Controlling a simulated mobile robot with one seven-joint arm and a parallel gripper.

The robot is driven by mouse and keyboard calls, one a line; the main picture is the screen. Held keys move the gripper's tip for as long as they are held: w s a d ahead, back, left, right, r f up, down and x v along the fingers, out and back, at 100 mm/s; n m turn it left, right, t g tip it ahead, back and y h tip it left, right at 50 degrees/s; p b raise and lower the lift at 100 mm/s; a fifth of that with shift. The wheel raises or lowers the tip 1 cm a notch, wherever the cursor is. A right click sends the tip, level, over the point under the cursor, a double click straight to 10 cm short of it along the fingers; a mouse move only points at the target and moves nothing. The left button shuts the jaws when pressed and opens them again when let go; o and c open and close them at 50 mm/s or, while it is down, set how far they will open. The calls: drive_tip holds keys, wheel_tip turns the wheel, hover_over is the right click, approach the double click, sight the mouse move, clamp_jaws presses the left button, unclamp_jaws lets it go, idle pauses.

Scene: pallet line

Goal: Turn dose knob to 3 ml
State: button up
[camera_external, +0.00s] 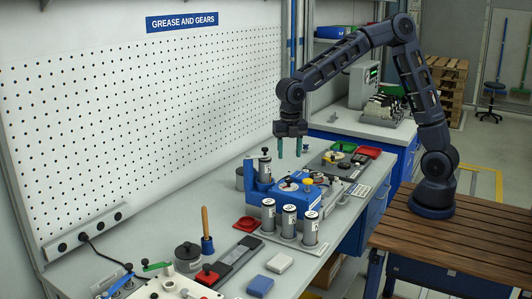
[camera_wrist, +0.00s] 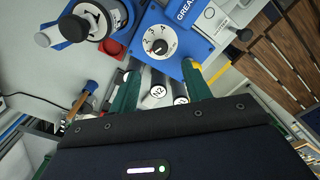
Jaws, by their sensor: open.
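The dose knob (camera_wrist: 160,46) is a small black knob on a round white dial marked with numbers including 2, 3 and 4, at the top centre of the wrist view. The dial sits on the blue grease machine (camera_external: 276,194), which stands on the bench in the external view. The knob's exact setting is too small to read. My gripper (camera_external: 289,152) points down above the machine, with its two green fingers apart and nothing between them. In the wrist view, my gripper (camera_wrist: 161,76) has its fingertips on either side below the dial, not touching the knob.
Several grey canisters (camera_external: 289,221) with white labels stand in front of the machine; one marked N2 (camera_wrist: 157,93) shows between my fingers. A large cylinder (camera_wrist: 96,18) stands beside the dial. A red dish (camera_external: 246,224) lies left of the canisters. A pegboard (camera_external: 150,110) rises behind.

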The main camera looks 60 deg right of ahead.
sight(289, 179)
wheel_tip(289, 179, down, 10)
drive_tip(key=shift+r, duration=0.2)
idle(0.3)
drive_tip(key=c, duration=1)
